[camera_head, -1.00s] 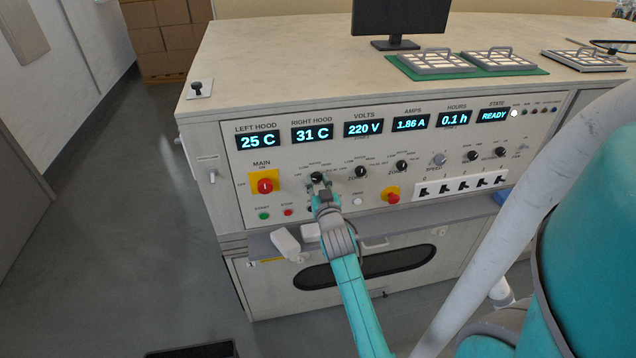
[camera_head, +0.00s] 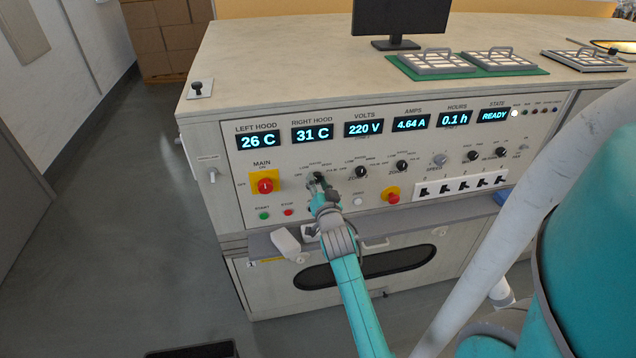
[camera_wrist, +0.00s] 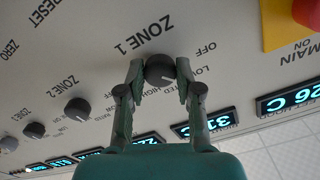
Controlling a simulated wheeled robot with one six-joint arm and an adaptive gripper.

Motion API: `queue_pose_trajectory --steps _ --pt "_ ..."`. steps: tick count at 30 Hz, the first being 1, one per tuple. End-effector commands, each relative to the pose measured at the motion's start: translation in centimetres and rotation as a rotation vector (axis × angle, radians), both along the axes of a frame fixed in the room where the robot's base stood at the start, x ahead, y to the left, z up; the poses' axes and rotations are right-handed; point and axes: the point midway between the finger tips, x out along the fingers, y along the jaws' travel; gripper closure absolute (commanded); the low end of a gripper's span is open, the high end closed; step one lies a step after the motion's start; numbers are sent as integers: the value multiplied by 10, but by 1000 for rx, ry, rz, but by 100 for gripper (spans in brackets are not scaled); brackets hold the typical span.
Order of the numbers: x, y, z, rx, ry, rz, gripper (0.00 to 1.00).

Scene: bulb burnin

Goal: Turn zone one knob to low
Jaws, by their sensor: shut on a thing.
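The zone one knob (camera_wrist: 160,69) is a dark round knob on the pale panel, beside the printed words ZONE 1, which appear upside down in the wrist view. My gripper (camera_wrist: 162,76) is shut on it, one finger on each side. OFF and LOW are printed to the knob's right in that view, with other labels partly hidden below it. A pale pointer mark shows near the knob's lower edge, but I cannot tell exactly which label it meets. In the head view, my gripper (camera_head: 318,182) is at the panel and covers part of the knob.
The zone two knob (camera_head: 360,171) and another dark knob (camera_head: 401,166) sit to the right. The red main switch (camera_head: 265,185) is to the left on a yellow plate. A red stop button (camera_head: 393,197) is lower right. A grey ledge (camera_head: 262,243) runs below the panel.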

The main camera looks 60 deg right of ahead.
Motion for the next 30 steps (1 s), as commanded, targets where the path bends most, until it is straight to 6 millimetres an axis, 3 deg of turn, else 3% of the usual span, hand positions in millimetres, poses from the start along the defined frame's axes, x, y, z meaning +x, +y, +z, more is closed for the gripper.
queue_pose_trajectory --steps 8,9,12,23,30 --pt "0 0 0 1 1 0 100" --pt "0 0 0 1 1 0 63" --pt "0 0 0 1 1 0 40" --pt "-2 2 -1 1 1 0 40" --pt "-20 24 -1 2 1 0 40"
